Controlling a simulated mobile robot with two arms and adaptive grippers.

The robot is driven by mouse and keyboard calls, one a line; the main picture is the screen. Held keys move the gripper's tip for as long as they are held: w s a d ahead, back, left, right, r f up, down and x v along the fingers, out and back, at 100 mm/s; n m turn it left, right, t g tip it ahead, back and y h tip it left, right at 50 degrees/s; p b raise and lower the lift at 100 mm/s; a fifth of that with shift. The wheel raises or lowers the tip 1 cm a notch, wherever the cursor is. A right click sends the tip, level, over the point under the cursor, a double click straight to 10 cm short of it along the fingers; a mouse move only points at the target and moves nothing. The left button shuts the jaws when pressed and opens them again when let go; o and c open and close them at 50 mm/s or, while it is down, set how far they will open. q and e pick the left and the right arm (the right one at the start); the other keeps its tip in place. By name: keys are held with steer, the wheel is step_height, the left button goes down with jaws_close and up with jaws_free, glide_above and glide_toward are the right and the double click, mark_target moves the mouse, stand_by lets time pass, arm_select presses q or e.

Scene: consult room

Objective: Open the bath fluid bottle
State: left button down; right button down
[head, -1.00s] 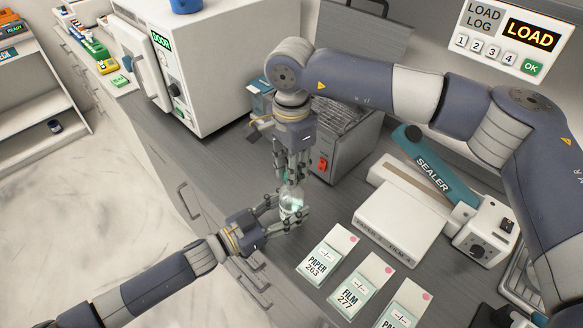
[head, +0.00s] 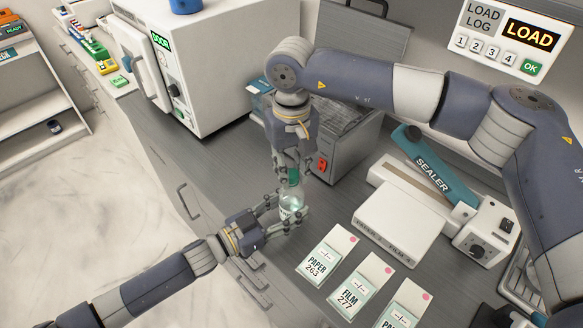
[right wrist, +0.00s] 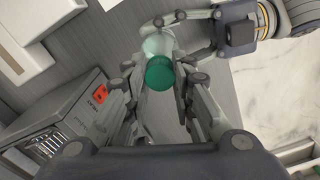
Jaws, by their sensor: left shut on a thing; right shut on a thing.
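The bath fluid bottle (head: 291,203) is a small clear, pale bottle held roughly upright above the counter. My left gripper (head: 286,209) is shut around its body from the left and hides part of it. The green cap (head: 294,177) is at the top of the bottle, and in the right wrist view the cap (right wrist: 160,73) sits between my fingers. My right gripper (head: 293,170) comes down from above and is shut on the cap. Whether the cap is still seated on the neck I cannot tell.
A grey bath unit with a red switch (head: 322,165) stands close behind the grippers. A white sealer (head: 402,222) with a teal arm is to the right. Labelled pouches (head: 352,288) lie in front of it. A white oven-like box (head: 190,75) stands behind left.

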mark_target(292, 173)
steer(key=shift+r, duration=0.2)
stand_by(0.4)
steer(key=shift+r, duration=0.95)
steer(key=shift+r, duration=2)
arm_select(q)
steer(key=c, duration=0.7)
jaws_free()
